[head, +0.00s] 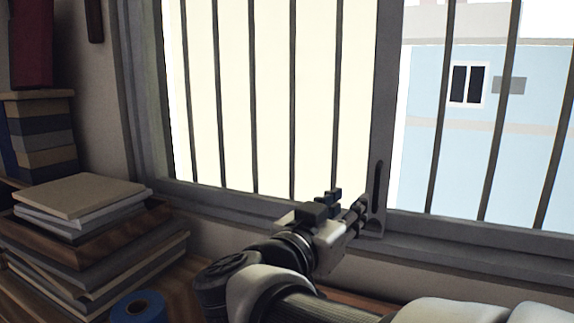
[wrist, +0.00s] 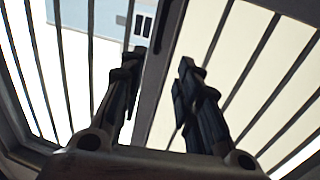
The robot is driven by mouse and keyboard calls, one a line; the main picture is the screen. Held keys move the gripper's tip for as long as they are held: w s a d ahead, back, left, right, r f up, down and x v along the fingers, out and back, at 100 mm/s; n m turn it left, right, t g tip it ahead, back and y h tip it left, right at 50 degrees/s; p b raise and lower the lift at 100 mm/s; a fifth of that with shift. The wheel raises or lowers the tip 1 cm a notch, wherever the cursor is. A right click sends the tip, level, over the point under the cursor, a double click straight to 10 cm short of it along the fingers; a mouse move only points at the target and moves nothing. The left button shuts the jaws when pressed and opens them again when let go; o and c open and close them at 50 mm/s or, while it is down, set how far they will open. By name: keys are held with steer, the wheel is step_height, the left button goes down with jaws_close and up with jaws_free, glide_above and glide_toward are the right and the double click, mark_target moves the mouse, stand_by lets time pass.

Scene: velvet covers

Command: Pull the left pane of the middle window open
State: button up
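A barred window fills the back. Its left pane (head: 270,100) is pale cream and ends at a grey upright stile (head: 388,100). A dark, long upright handle (head: 376,190) sits low on that stile. My gripper (head: 354,210) is just left of and in front of the handle; contact cannot be told from the head view. In the wrist view my gripper (wrist: 160,66) has its two fingers apart, with the stile (wrist: 152,100) showing between them. Nothing is seen held. The pane's lower edge is partly hidden by my gripper.
The right part of the window (head: 470,150) shows a light blue building behind bars. A grey sill (head: 450,232) runs below. Stacked books (head: 85,230) and a blue roll (head: 138,306) stand at the left on a wooden surface.

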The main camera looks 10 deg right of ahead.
mark_target(376, 182)
steer(key=x, duration=1.7)
steer(key=shift+s+d+f, duration=0.1)
steer(key=shift+d, duration=0.05)
jaws_close()
